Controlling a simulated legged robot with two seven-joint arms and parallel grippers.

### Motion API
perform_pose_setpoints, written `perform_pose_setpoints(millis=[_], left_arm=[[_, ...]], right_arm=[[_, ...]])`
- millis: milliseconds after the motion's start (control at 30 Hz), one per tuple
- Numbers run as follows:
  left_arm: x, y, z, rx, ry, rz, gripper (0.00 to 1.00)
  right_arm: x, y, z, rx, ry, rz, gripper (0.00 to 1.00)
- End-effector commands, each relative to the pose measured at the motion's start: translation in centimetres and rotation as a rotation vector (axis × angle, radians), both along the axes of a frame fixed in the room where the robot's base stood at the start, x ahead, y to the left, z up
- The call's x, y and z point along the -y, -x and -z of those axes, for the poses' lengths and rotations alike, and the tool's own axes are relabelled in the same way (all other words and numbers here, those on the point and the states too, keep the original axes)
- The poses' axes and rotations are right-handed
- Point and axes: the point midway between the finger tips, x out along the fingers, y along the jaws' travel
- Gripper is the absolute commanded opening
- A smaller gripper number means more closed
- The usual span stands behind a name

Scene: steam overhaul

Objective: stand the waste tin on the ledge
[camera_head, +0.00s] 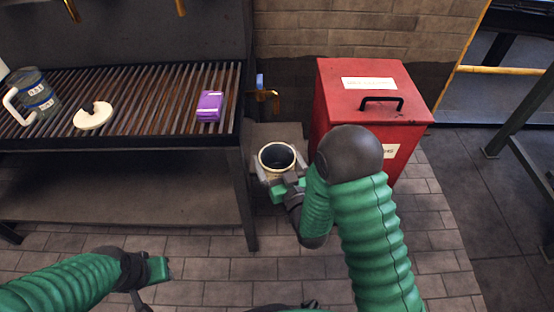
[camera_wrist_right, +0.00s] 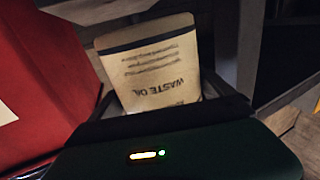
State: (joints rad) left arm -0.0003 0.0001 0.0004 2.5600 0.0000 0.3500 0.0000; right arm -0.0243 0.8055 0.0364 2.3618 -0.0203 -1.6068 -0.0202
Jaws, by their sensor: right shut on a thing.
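The waste tin (camera_head: 277,157) is a cream, open-topped can with a dark inside, between the bench and the red bin in the head view. In the right wrist view the tin (camera_wrist_right: 155,70) shows a "WASTE OIL" label, upside down in that picture. My right gripper (camera_head: 280,180) is shut on the tin, which looks upright. A pale grey ledge (camera_head: 285,131) shows behind the tin, low against the wall. I cannot tell whether the tin touches it. My left gripper (camera_head: 152,276) is low at the left, away from the tin; its jaw opening is unclear.
A red lidded bin (camera_head: 345,115) with a black handle stands close right of the tin. The slatted bench (camera_head: 150,90) at left holds a labelled jug (camera_head: 38,95), a white notched piece (camera_head: 93,117) and a purple pack (camera_head: 210,105). A brass tap (camera_head: 266,95) projects beside the bench.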

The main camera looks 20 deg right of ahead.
Motion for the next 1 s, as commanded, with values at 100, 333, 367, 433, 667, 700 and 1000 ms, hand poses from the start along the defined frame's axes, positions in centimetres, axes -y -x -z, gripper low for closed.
perform_pose_setpoints(millis=[100,333,367,433,667,700,1000], left_arm=[[0.0,0.0,2.0,0.0,0.0,-0.001,0.36],[0.0,0.0,1.9,0.0,0.0,-0.001,0.36],[0.0,0.0,1.9,0.0,0.0,-0.001,0.36],[0.0,0.0,2.1,0.0,0.0,-0.001,0.36],[0.0,0.0,2.8,0.0,0.0,0.0,0.36],[0.0,0.0,2.9,0.0,0.0,-0.001,0.36],[0.0,0.0,4.3,0.0,0.0,-0.001,0.36]], right_arm=[[0.1,-0.5,2.3,0.0,0.0,-0.001,0.42],[1.1,-3.5,2.3,0.003,-0.001,0.001,0.42],[1.2,-3.9,2.3,0.004,-0.001,0.0,0.42],[1.5,-4.9,2.4,0.003,-0.001,0.0,0.42],[2.3,-8.0,2.9,0.003,0.0,-0.001,0.42],[2.5,-8.6,3.0,0.002,-0.001,-0.001,0.42],[3.7,-12.7,3.6,0.003,0.0,0.0,0.42]])
